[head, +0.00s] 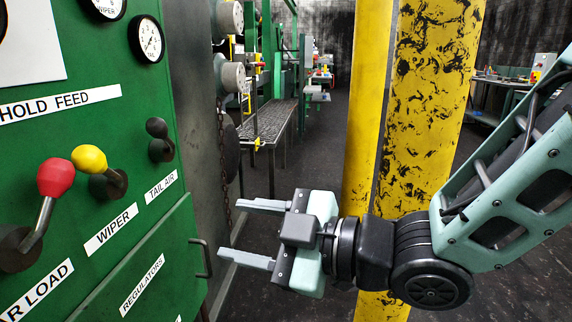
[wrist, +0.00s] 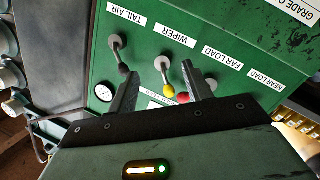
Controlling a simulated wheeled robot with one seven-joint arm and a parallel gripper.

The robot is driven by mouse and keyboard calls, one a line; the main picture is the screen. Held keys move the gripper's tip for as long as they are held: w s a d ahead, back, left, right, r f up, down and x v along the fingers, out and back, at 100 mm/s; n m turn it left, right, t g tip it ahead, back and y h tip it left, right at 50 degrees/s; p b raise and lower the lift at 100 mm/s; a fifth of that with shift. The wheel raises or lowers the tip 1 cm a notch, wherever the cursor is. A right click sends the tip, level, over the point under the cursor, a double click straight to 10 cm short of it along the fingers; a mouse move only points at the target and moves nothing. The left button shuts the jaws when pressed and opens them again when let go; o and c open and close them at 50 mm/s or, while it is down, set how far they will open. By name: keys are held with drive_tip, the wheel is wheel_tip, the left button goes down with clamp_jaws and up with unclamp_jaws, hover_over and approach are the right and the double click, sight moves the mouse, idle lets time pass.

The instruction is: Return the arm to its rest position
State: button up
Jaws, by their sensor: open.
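My gripper (head: 248,233) is open and empty in the head view, its two grey fingers pointing left. It is in free air to the right of the green control panel (head: 130,120) and apart from it. My arm comes in from the right edge. In the wrist view my gripper (wrist: 166,92) has its fingers spread, with the panel (wrist: 240,52) beyond them upside down. The panel carries a red-knobbed lever (head: 55,178), a yellow-knobbed wiper lever (head: 90,160) and a black tail air lever (head: 158,138).
Yellow worn posts (head: 420,110) stand just behind my arm. A chain (head: 224,165) hangs beside the panel's grey side. A door handle (head: 205,258) sticks out low on the panel. A metal bench (head: 270,125) stands farther back. Dark floor (head: 320,150) is open between bench and posts.

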drive_tip(key=d+f+m+h, duration=0.7)
drive_tip(key=d+f+h, duration=0.1)
drive_tip(key=d+h, duration=0.1)
drive_tip(key=s+d+f+m+g+h, duration=0.3)
drive_tip(key=s+d+m+g+h, duration=0.25)
drive_tip(key=s+d, duration=0.5)
wheel_tip(320, 180, up, 25)
drive_tip(key=d+m+p, duration=0.1)
drive_tip(key=p, duration=2.4)
drive_tip(key=shift+s+r+h+p, duration=0.2)
drive_tip(key=shift+s+h+p, duration=0.15)
drive_tip(key=shift+s, duration=0.05)
drive_tip(key=shift+d, duration=0.1)
drive_tip(key=shift+c, duration=0.3)
